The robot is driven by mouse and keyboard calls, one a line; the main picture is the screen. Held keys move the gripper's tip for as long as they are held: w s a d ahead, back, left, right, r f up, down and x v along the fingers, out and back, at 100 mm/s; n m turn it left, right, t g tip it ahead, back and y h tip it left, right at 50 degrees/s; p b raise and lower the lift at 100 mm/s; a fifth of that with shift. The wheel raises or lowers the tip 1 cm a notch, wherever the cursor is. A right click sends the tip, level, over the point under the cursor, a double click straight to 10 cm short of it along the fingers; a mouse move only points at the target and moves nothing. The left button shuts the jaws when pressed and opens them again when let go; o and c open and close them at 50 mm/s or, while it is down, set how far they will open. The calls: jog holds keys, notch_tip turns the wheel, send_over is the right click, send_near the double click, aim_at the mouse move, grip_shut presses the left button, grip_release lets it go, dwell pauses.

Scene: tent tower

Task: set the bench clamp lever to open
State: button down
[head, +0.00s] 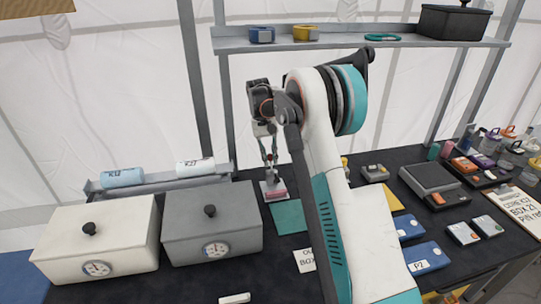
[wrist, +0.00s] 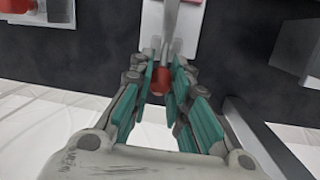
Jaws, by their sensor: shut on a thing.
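The bench clamp lever (wrist: 172,32) is a grey metal bar with a red end (wrist: 160,84); it rises from a white base plate (wrist: 152,22) in the wrist view. My gripper (wrist: 162,72) has its teal-padded fingers on both sides of the lever and is shut on it near the red end. In the head view my gripper (head: 269,160) points down above a small clamp with a pinkish-red part (head: 274,190) on the dark bench. The lever itself is hard to make out there. I cannot tell which setting it stands at.
A grey lidded box (head: 185,245) and a white lidded box (head: 75,255) stand to the left. A shelf (head: 350,45) runs above and behind my arm. A teal mat (head: 289,217) lies just in front of the clamp. Blue cases (head: 428,256) and small devices are at right.

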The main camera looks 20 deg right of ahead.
jog(key=shift+w+d+f+g+p, duration=0.1)
jog(key=shift+w+f+g+p, duration=0.15)
jog(key=shift+g, duration=0.4)
jog(key=shift+w+f+g+p, duration=0.1)
jog(key=shift+w+g+p, duration=0.2)
jog(key=shift+g, duration=0.35)
jog(key=shift+w+f+y, duration=0.1)
jog(key=shift+y, duration=0.2)
jog(key=c, duration=1.5)
grip_release()
jog(key=shift+v, duration=3.8)
jog(key=shift+w, duration=0.1)
